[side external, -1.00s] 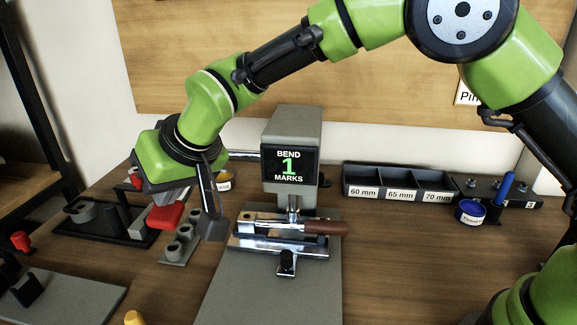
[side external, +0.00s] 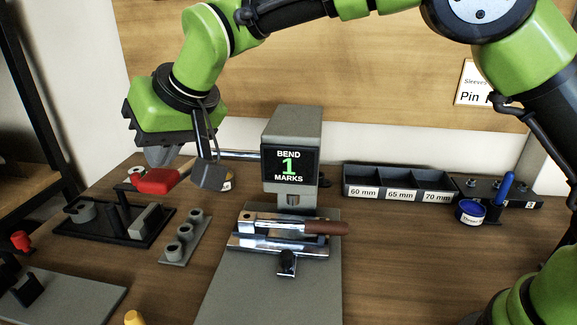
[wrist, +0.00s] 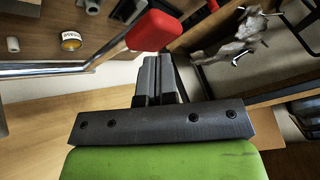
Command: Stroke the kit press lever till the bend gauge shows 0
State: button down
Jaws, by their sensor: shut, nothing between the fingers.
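The grey kit press (side external: 291,123) stands on a grey base plate. Its bend gauge (side external: 289,166) reads 1. A chrome lever (side external: 240,153) runs left from the press to a red knob (side external: 158,181). In the wrist view the knob (wrist: 154,30) sits just beyond the fingertips. My gripper (side external: 163,156) is shut with nothing between its fingers, close above the knob; I cannot tell whether they touch. The press ram is raised above the metal piece with a brown handle (side external: 325,228), which lies across the fixture below.
A grey holder with several posts (side external: 182,242) and a black fixture tray (side external: 125,240) stand left of the press. Labelled bins (side external: 399,183), a round blue-lidded tin (side external: 470,211) and a blue-handled tool (side external: 503,187) are to the right. Bare tabletop (side external: 400,270) lies at front right.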

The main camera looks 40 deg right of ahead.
notch_tip(320, 180, up, 6)
jog(key=w+d, duration=0.1)
jog(key=shift+w, duration=0.15)
jog(key=shift+d, duration=0.15)
dwell(0.7)
jog(key=s+d+r+m, duration=0.1)
jog(key=s+d+r, duration=0.15)
jog(key=d, duration=0.25)
jog(key=s+d+r+m+h, duration=0.1)
jog(key=s+d+r, duration=0.1)
jog(key=s+d, duration=0.25)
jog(key=s+d+r+m, duration=0.1)
jog(key=s+d+r, duration=0.15)
jog(key=d, duration=0.25)
jog(key=s+d+f+m, duration=0.1)
jog(key=s+d+f, duration=0.1)
jog(key=s, duration=0.4)
jog(key=s+d+f+m, duration=0.1)
jog(key=s+d+f, duration=0.2)
jog(key=s, duration=0.3)
jog(key=s+d+f+t+h, duration=0.1)
jog(key=s+d+f, duration=0.1)
jog(key=s, duration=0.4)
jog(key=shift+s+d+f+m, duration=0.25)
jog(key=shift+d+f+m, duration=0.15)
jog(key=shift+d, duration=0.45)
